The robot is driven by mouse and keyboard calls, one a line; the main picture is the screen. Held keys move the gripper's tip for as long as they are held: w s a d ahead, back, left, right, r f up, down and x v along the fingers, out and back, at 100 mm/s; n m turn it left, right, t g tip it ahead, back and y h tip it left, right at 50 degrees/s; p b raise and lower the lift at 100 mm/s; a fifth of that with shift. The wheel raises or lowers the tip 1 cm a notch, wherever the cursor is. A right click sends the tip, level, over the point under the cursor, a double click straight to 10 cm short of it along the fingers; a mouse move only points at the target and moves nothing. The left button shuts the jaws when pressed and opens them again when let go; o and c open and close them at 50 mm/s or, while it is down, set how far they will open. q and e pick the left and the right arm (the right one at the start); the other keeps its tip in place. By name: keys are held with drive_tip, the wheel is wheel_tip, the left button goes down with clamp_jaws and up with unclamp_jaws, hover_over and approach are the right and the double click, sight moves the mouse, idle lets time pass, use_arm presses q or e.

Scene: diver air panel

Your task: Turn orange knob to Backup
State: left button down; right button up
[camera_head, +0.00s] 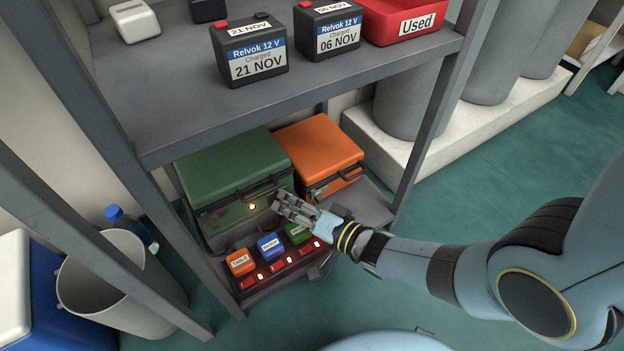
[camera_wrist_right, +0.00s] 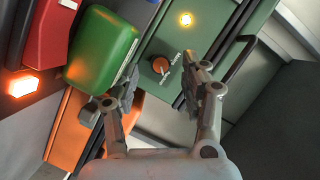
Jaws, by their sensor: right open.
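The orange knob (camera_wrist_right: 161,65) is on the green front of the green case (camera_head: 225,165), with small white labels beside it that I cannot read clearly. Its setting is hard to tell. A lit yellow lamp (camera_wrist_right: 186,19) is near it on the same panel and also shows in the head view (camera_head: 252,207). My right gripper (camera_head: 284,206) is at the case front, fingers apart, and in the wrist view (camera_wrist_right: 165,86) the knob appears between and beyond the fingertips, apart from both. In the head view the knob cannot be made out near my gripper. My left gripper is not in view.
A black handle (camera_wrist_right: 238,60) runs along the case front. A green block (camera_head: 298,233), a blue block (camera_head: 270,246) and an orange block (camera_head: 240,262) sit below, by red switches with lit lamps. An orange case (camera_head: 320,150) stands to the right. The shelf board (camera_head: 330,110) overhangs them.

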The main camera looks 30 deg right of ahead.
drive_tip(key=v, duration=1)
drive_tip(key=shift+s+d, duration=0.15)
drive_tip(key=shift+s, duration=0.25)
drive_tip(key=shift+s, duration=0.1)
